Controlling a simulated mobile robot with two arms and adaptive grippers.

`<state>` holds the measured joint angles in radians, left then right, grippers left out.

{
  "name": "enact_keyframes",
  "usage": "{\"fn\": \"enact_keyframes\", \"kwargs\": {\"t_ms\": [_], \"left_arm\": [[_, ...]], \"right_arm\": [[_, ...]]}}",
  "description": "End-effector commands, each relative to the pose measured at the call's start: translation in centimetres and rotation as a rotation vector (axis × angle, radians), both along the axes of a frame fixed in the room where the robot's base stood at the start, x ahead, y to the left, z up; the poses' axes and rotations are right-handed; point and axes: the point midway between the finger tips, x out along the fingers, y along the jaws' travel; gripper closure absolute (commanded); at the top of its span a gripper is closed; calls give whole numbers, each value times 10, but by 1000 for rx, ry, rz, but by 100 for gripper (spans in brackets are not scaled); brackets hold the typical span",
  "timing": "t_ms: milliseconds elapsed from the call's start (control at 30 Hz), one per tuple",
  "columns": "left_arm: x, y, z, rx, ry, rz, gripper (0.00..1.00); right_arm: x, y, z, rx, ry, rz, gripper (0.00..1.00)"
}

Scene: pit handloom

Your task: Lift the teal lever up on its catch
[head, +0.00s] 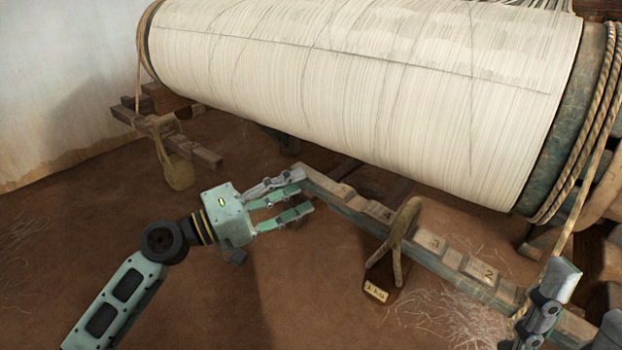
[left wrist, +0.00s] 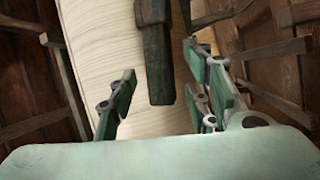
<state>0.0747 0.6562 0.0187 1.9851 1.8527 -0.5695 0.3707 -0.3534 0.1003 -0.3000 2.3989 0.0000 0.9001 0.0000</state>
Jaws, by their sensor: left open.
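The teal lever (head: 350,203) is a long wooden bar with worn teal paint and numbered notches. It slopes from its free end near the middle of the head view down to the lower right. My left gripper (head: 303,197) is open at that free end. In the left wrist view the lever (left wrist: 158,60) shows as a dark teal bar between the spread fingers, with gaps on both sides. My right gripper (head: 560,300) is partly in view at the lower right, near the lever's other end; its jaw state is unclear. I cannot make out the catch.
The large warp beam (head: 350,80) lies above and behind. Ropes (head: 590,120) wrap its right end. Another wooden bar with a hanging weight (head: 177,170) is at left. The earth floor at lower left is clear.

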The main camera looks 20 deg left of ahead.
Motion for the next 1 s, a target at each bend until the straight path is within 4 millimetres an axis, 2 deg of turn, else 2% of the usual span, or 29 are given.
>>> {"fn": "enact_keyframes", "kwargs": {"t_ms": [300, 700, 1000], "left_arm": [[30, -28, 6, 1, -2, 1, 55], [34, -33, 6, 0, -1, 1, 56], [34, -33, 6, 0, -1, 1, 82]], "right_arm": [[-1, 0, 2, 1, 3, 0, 60], [-1, 0, 4, 1, -9, -1, 60], [-1, 0, 5, 1, -12, -1, 60]]}}
